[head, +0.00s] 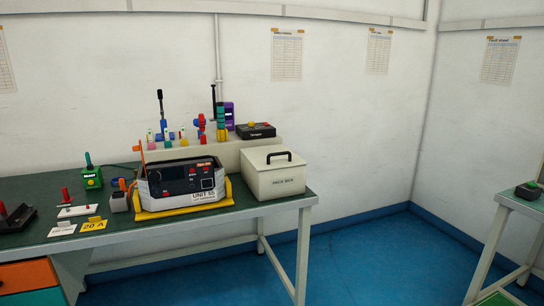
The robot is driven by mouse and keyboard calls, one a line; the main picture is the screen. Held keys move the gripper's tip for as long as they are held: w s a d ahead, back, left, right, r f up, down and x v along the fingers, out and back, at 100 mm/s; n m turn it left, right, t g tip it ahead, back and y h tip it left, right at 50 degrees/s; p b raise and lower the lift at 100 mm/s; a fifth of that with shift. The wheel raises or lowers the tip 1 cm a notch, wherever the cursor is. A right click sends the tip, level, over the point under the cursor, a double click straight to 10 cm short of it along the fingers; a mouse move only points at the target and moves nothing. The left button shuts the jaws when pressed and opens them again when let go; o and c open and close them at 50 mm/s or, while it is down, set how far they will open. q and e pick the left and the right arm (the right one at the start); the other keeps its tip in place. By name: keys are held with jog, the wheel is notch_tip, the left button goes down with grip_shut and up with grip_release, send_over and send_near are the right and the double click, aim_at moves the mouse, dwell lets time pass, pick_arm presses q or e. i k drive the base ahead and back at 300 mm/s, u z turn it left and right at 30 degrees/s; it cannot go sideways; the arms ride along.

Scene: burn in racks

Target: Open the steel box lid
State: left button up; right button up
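A cream box (275,182) with lettering on its front stands at the right end of the green-topped table. Its lid (268,161) is on top and looks shut, with a black arched handle (279,155) standing up from it. The lettering is too small to read surely. No other box with a lid shows clearly, and I cannot tell its material. Neither of my grippers is in the head view.
The table (200,222) also holds a black and white unit (185,181) on a yellow base left of the box. Behind is a cream shelf (222,150) with coloured tools and a black case (255,130). Blue floor (375,262) is clear between this table and another at right (522,205).

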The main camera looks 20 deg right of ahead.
aim_at(264, 158)
jog(key=z, duration=1.75)
jog(key=i, duration=2.75)
jog(key=u, duration=3)
